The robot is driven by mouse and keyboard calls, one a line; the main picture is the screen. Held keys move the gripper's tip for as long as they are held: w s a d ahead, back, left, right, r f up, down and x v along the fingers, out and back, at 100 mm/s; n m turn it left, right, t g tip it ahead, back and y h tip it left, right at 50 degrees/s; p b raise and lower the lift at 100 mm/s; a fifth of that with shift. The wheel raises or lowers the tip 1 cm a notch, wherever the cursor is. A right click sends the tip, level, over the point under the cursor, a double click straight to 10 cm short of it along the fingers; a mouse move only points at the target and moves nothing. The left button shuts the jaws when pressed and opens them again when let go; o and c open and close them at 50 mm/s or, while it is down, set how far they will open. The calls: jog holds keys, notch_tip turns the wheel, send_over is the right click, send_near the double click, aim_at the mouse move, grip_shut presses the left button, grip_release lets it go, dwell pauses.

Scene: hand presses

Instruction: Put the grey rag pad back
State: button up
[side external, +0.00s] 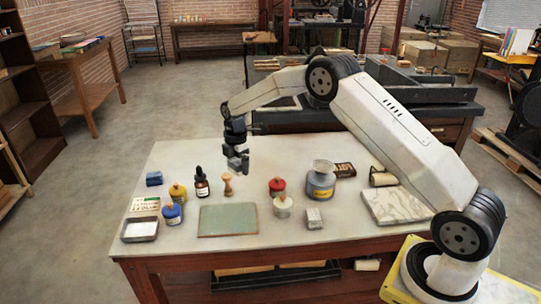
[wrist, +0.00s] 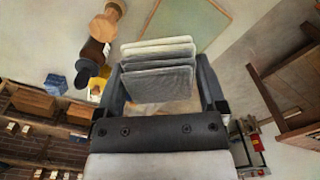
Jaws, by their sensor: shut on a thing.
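The grey rag pad (wrist: 158,84), a layered grey block, is held between the two fingers of my gripper (wrist: 162,92) in the wrist view. In the side external view my gripper (side external: 238,161) points down above the table, behind the wooden-handled tool (side external: 228,184). The pad is too small and dark there to tell apart from the fingers. A flat green mat (side external: 228,220) lies in front of the tool; it also shows at the top of the wrist view (wrist: 187,22). A small grey-white block (side external: 313,218) stands at the right of the mat.

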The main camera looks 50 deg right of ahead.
jog(key=s+d+m, duration=0.2)
jog(key=s+d, duration=0.4)
jog(key=d, duration=0.1)
jog(key=m, duration=0.5)
send_over(339, 220)
notch_tip(339, 220, down, 6)
jog(key=shift+f, duration=0.25)
jog(key=shift+f, duration=2.2)
jog(key=shift+f, duration=0.1)
jog(key=shift+f, duration=1.7)
